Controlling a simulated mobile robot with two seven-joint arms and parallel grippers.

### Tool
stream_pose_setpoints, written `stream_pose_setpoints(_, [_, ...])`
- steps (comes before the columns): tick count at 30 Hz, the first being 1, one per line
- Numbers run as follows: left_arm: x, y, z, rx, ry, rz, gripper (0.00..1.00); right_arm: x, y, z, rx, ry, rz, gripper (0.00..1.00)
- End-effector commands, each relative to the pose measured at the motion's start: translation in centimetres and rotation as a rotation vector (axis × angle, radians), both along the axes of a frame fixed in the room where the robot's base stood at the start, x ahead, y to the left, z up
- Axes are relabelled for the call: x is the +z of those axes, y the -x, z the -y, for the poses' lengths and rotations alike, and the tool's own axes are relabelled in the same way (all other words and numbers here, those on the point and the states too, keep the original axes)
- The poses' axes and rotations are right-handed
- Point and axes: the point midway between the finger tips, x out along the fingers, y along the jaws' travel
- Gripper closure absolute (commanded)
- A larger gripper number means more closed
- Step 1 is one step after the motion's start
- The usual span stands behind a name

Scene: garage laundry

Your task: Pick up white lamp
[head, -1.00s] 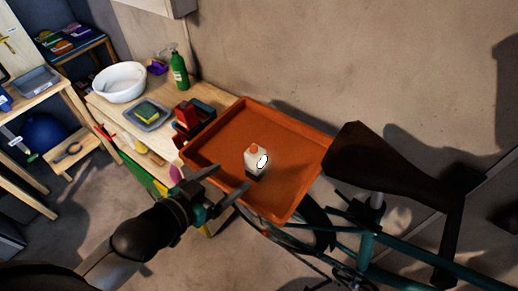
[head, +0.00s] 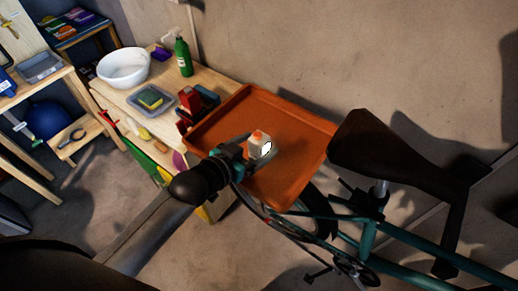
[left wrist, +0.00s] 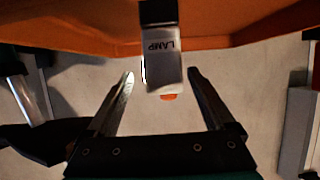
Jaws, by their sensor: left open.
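The white lamp (head: 262,148) has an orange top and a dark base and stands in the orange tray (head: 228,108). In the left wrist view the lamp (left wrist: 162,70) appears upside down, with the word LAMP on its side. My left gripper (head: 247,158) is open at the tray's near left side, reaching toward the lamp. In the left wrist view the gripper's fingers (left wrist: 161,77) are apart, one on each side of the lamp, with gaps showing. My right gripper is not in view.
A black bicycle seat (head: 377,145) and teal frame stand close to the tray's right side. A wooden bench (head: 150,82) at the left holds a white bowl (head: 123,68), a green bottle (head: 183,57) and a sponge in a grey tray.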

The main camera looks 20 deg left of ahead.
Motion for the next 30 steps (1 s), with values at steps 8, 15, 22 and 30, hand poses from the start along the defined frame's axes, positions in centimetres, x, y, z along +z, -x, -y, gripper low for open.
stream_pose_setpoints(8, [-1.2,-3.0,0.5,0.0,0.001,0.001,0.12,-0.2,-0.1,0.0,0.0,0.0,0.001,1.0])
stream_pose_setpoints(15, [-1.9,-4.5,1.1,-0.001,0.0,0.0,0.12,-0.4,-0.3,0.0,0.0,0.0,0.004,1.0])
stream_pose_setpoints(22, [-1.9,-4.5,1.1,-0.001,0.0,0.0,0.12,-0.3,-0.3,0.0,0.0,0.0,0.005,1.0])
stream_pose_setpoints(30, [-1.9,-4.5,1.1,-0.001,0.0,0.0,0.43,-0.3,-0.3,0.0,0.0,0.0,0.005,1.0])
